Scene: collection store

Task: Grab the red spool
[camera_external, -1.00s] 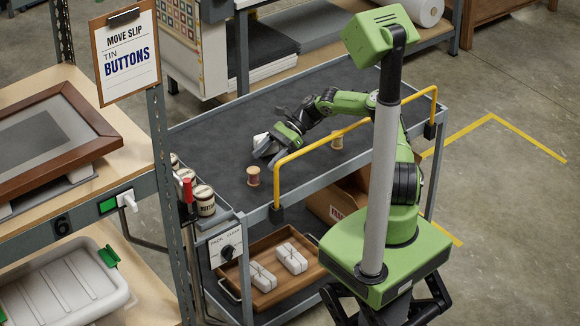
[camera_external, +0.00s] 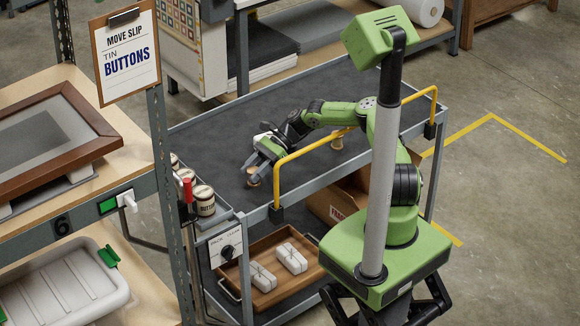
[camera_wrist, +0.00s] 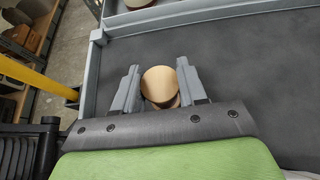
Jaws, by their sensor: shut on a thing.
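A spool (camera_external: 253,181) with pale wooden ends stands upright on the dark top of the cart, near its front edge. My gripper (camera_external: 258,168) is lowered over it and shut on it. The wrist view shows the spool's round wooden top (camera_wrist: 160,84) between the two grey fingers of my gripper (camera_wrist: 158,86). The fingers and the top hide most of its thread, which looked reddish in the earlier frame.
Another spool (camera_external: 337,143) stands on the cart top (camera_external: 305,105) to the right, behind the yellow rail (camera_external: 315,146). Button tins (camera_external: 204,200) stand in a side tray at the cart's left end. A white thing sits partly hidden behind my gripper.

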